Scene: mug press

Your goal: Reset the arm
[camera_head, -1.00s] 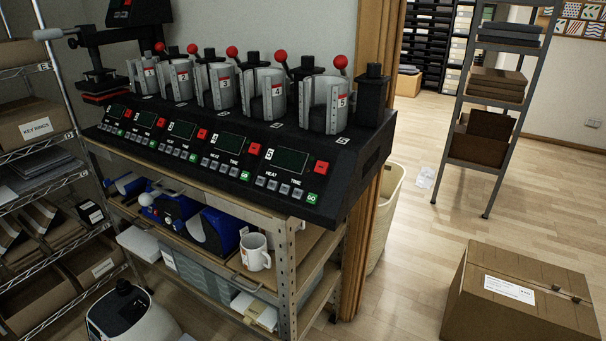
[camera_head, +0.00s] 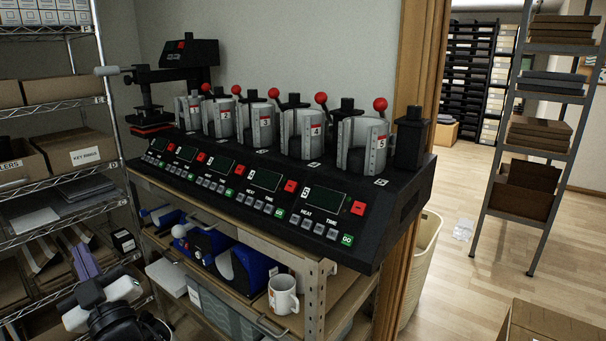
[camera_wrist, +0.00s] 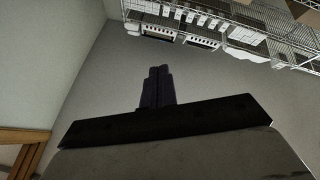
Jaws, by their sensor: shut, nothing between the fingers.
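My gripper (camera_wrist: 158,72) is shut and empty in the wrist view, its two dark fingers side by side against a plain grey wall. In the head view my gripper (camera_head: 80,248) shows at the lower left as a narrow purplish pair of fingers pointing up, above my white and black wrist. It is in front of the wire shelf and left of the mug press bench. It appears to touch nothing. The rest of my arm is mostly cut off by the bottom edge.
A black mug press (camera_head: 328,216) with several numbered stations stands on a metal bench. A white mug (camera_head: 283,296) sits on the shelf below. A wire shelf (camera_head: 60,112) with boxes is at left. Open floor (camera_head: 455,275) lies at right, with a cardboard box (camera_head: 550,325) at the bottom.

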